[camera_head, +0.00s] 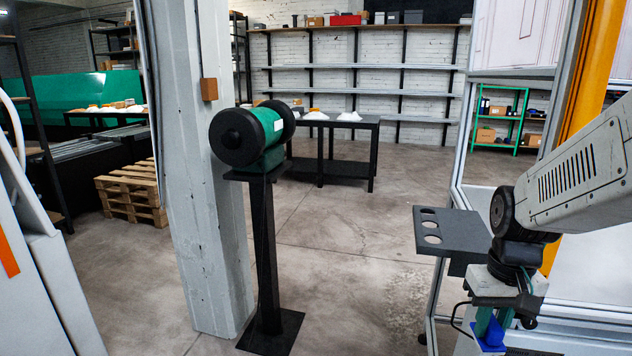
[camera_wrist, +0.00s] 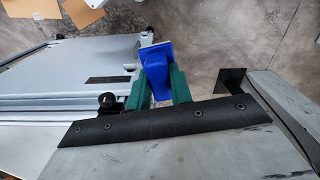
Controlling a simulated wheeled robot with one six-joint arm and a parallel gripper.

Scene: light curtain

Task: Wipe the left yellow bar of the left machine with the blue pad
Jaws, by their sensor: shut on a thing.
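My gripper (camera_head: 491,324) is at the lower right of the head view, pointing down. Its green fingers are shut on the blue pad (camera_head: 493,336), which has a pale face at its far end. In the wrist view the blue pad (camera_wrist: 156,70) sits between the green fingertips of my gripper (camera_wrist: 158,84). A yellow bar (camera_head: 588,75) stands upright on a machine frame at the right of the head view, partly hidden behind my arm. The pad appears apart from the bar. I cannot tell which machine this bar belongs to.
A black holder plate with round holes (camera_head: 450,232) juts out left of my arm. A pallet stack (camera_head: 132,192) is at left.

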